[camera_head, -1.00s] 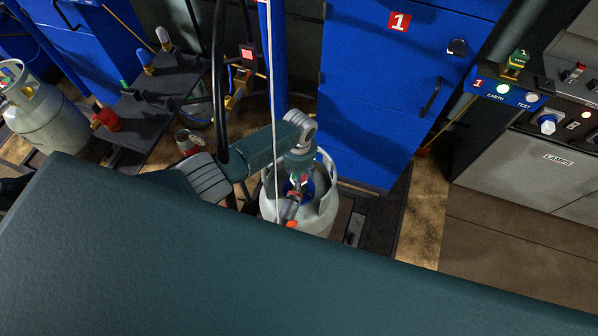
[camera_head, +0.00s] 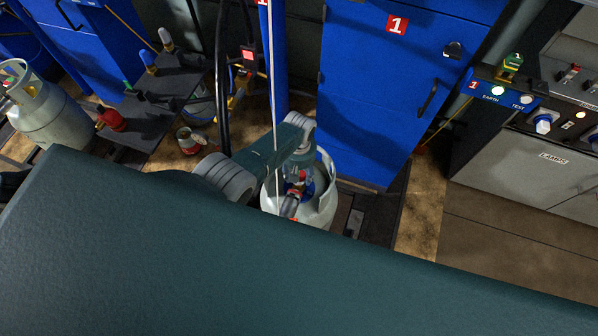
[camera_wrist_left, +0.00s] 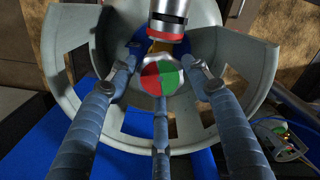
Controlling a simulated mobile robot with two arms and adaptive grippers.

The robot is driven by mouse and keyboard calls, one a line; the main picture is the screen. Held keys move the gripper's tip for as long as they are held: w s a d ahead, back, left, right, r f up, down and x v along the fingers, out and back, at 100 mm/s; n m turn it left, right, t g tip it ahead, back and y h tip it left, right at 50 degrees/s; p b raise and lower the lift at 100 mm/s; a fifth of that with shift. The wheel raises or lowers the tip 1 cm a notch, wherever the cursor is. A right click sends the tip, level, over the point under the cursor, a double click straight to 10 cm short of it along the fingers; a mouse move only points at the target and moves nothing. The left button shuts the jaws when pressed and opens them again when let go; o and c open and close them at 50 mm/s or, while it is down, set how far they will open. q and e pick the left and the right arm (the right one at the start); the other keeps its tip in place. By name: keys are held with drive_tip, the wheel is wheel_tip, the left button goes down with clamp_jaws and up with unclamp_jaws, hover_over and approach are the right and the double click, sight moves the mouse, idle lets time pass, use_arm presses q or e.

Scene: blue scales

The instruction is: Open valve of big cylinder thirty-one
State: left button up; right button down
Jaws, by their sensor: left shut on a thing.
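A big grey-white gas cylinder (camera_head: 322,205) stands in front of the blue cabinet in the head view. Its collar (camera_wrist_left: 85,85) surrounds the valve in the left wrist view. The valve knob (camera_wrist_left: 160,75) is round, with a red half and a green half on its face. My left gripper (camera_head: 298,186) reaches down inside the collar. In the left wrist view its fingers (camera_wrist_left: 160,90) close around the knob from both sides and from below. A metal fitting with a red ring (camera_wrist_left: 168,20) sits just beyond the knob. My right gripper is not in view.
A blue cabinet (camera_head: 385,110) marked 1 stands right behind the cylinder. A second cylinder (camera_head: 50,118) stands at the far left, near a dark bench (camera_head: 165,100) with small fittings. A grey control panel (camera_head: 550,150) is at the right. A thin pale line hangs in front of my arm.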

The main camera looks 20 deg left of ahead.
use_arm(q)
drive_tip(key=n, duration=1.2)
drive_tip(key=shift+n, duration=0.3)
idle(0.4)
drive_tip(key=o, duration=1.2)
